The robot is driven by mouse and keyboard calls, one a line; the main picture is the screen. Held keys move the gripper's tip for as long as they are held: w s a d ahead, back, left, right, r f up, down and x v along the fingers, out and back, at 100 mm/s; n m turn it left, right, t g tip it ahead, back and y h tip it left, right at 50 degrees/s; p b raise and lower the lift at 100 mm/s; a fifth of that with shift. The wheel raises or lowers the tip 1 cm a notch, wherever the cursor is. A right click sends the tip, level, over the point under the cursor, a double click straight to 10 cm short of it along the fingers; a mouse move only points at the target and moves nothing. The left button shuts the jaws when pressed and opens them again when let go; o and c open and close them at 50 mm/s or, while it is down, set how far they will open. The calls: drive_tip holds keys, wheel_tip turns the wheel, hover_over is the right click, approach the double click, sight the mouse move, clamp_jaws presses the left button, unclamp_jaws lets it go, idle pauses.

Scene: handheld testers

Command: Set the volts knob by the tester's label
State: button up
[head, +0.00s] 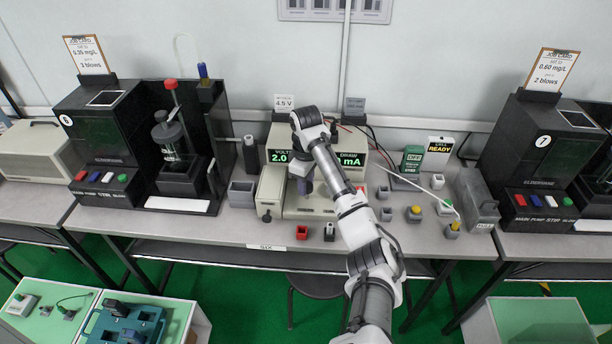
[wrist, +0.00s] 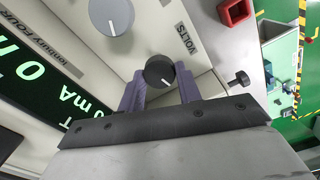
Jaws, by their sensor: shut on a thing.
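The tester (head: 262,190) is a beige bench unit with a green display (head: 279,156) reading VOLTS 2.0 and a partly hidden mA figure. A label card (head: 284,101) above it reads 4.5 V. The black volts knob (wrist: 160,72) has a white pointer line and sits beside the printed word VOLTS (wrist: 186,40). My gripper (wrist: 160,88) is shut on this knob, with one purple finger on each side. In the head view my gripper (head: 304,187) is at the tester's front, and my arm hides the knob and part of the display.
A larger grey knob (wrist: 112,15) is close to the volts knob. A red square holder (head: 302,232) and a small black-topped piece (head: 329,231) stand at the bench front. Black machines flank the tester.

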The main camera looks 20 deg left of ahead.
drive_tip(key=m+p, duration=0.2)
drive_tip(key=m, duration=0.1)
drive_tip(key=shift+r+m, duration=0.1)
drive_tip(key=shift+m, duration=0.2)
drive_tip(key=m, duration=0.3)
drive_tip(key=shift+m+p, duration=0.3)
drive_tip(key=m, duration=0.4)
drive_tip(key=shift+m, duration=0.3)
drive_tip(key=m, duration=0.4)
drive_tip(key=shift+w+d+m, duration=0.1)
drive_tip(key=shift+m, duration=0.2)
drive_tip(key=m, duration=1.1)
drive_tip(key=shift+m, duration=0.3)
drive_tip(key=shift+d+m, duration=0.1)
drive_tip(key=shift+m, duration=1.9)
